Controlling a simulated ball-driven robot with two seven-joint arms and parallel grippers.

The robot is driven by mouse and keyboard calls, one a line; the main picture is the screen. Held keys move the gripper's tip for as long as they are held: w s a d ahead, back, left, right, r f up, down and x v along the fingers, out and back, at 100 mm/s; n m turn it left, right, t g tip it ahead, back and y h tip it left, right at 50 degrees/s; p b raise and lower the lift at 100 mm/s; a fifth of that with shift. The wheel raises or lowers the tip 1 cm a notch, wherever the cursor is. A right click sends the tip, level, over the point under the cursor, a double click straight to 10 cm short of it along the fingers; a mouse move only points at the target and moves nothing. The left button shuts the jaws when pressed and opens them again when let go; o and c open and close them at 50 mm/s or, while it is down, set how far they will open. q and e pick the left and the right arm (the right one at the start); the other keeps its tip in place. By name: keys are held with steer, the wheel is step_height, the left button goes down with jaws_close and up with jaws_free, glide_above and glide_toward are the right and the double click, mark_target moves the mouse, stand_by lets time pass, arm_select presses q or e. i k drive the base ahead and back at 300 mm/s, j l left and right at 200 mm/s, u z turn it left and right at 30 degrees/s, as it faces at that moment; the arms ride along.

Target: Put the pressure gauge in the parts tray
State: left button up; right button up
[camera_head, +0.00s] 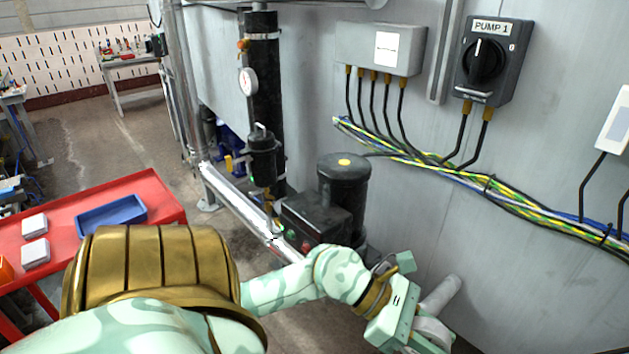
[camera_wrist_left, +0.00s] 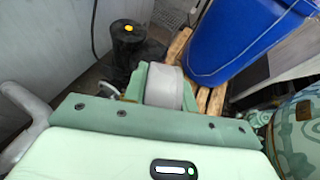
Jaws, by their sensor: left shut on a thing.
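A round gauge with a white dial (camera_head: 248,81) is mounted on the black vertical pipe near the upper middle of the head view. A blue tray (camera_head: 112,216), which looks like the parts tray, lies on a red bench at the left. My left gripper (camera_head: 412,327) is at the lower right, well away from both. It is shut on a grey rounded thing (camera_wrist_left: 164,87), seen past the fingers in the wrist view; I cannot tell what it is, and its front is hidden. My right gripper is in neither view.
The red bench (camera_head: 165,200) also holds small white boxes. A black pump (camera_head: 343,190) and a grey cabinet wall with cables stand beyond my left arm. A grey tube (camera_head: 441,294) is beside the left gripper. A blue drum (camera_wrist_left: 235,40) stands on a wooden pallet.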

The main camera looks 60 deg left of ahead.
mark_target(113, 221)
steer(key=k+j+u, duration=0.1)
steer(key=j+u, duration=0.15)
steer(key=u, duration=0.2)
steer(key=j+u, duration=0.3)
steer(key=u, duration=0.15)
steer(key=j+u, duration=0.35)
steer(key=u, duration=0.15)
steer(key=k, duration=0.05)
